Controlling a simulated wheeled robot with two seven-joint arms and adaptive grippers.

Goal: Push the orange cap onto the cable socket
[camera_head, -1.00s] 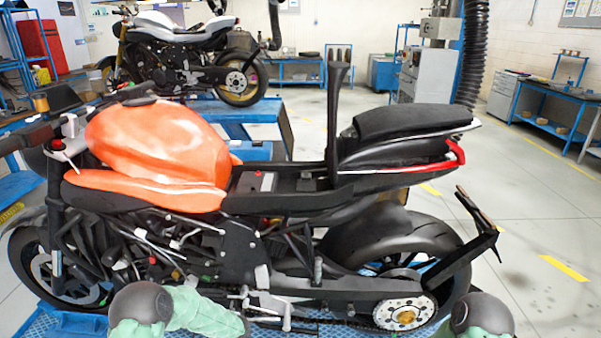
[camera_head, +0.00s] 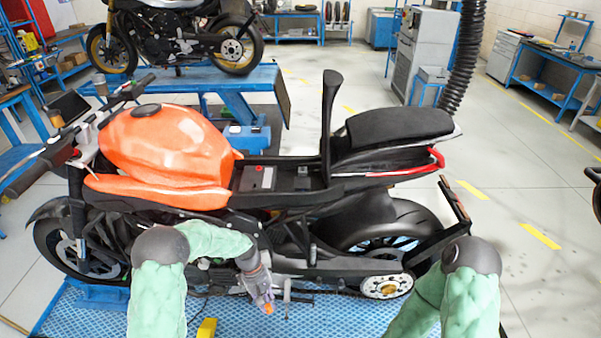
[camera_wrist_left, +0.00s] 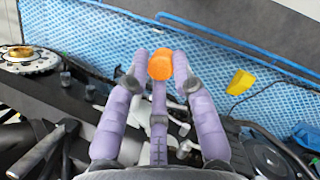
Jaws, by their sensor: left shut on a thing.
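The orange cap (camera_head: 268,309) is a small rounded piece at the fingertips of my left gripper (camera_head: 264,299). It also shows in the left wrist view (camera_wrist_left: 160,65), where the purple-grey fingers of the left gripper (camera_wrist_left: 160,74) close around it. The gripper hangs in front of the motorcycle's lower side, pointing down over the blue platform. I cannot make out the cable socket in either view. My right arm shows at the lower right, but its gripper is out of view.
The motorcycle, with its orange tank (camera_head: 165,145), stands lengthwise before me. The rear wheel's disc (camera_head: 387,287) is right of the left gripper. Open floor lies at the right.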

